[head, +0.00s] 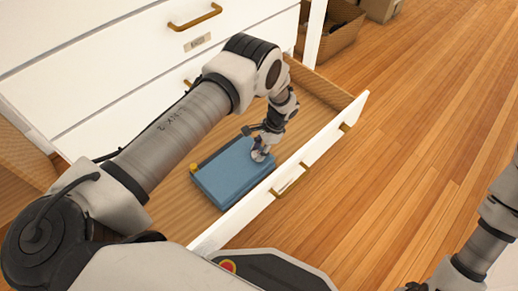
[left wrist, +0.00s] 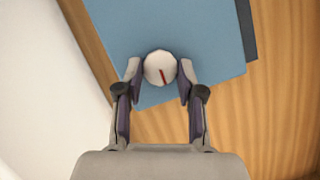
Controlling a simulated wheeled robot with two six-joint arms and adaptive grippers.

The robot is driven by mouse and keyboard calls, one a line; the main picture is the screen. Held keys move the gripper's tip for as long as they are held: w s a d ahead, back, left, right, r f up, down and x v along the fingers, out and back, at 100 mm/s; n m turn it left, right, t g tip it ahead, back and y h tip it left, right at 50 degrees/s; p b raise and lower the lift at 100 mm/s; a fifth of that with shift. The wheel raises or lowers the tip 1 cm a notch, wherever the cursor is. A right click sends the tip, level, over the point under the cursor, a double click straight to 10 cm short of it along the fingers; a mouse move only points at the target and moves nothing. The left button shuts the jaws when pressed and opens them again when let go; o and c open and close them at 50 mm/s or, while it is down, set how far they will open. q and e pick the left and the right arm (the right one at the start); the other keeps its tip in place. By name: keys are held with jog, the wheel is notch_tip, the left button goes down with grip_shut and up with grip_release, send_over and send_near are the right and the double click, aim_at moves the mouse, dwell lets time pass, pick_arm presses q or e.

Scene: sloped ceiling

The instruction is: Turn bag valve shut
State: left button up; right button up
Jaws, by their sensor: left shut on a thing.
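A flat blue bag (head: 228,173) lies in an open white drawer with a wooden bottom. It also shows in the left wrist view (left wrist: 205,40). A round white valve (left wrist: 160,66) with a red mark sits on the bag near its edge. My left gripper (left wrist: 159,80) is shut on the valve, one finger on each side. In the head view the left gripper (head: 262,146) reaches down onto the bag and mostly hides the valve. My right arm shows at the right edge of the head view; its gripper is out of the frame.
A small yellow piece (head: 194,167) is at the bag's left corner. Closed white drawers rise behind.

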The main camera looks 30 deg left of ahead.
dwell(0.4)
pick_arm(q)
jog(key=o, duration=1.1)
jog(key=shift+o, duration=0.2)
jog(key=v, duration=1.2)
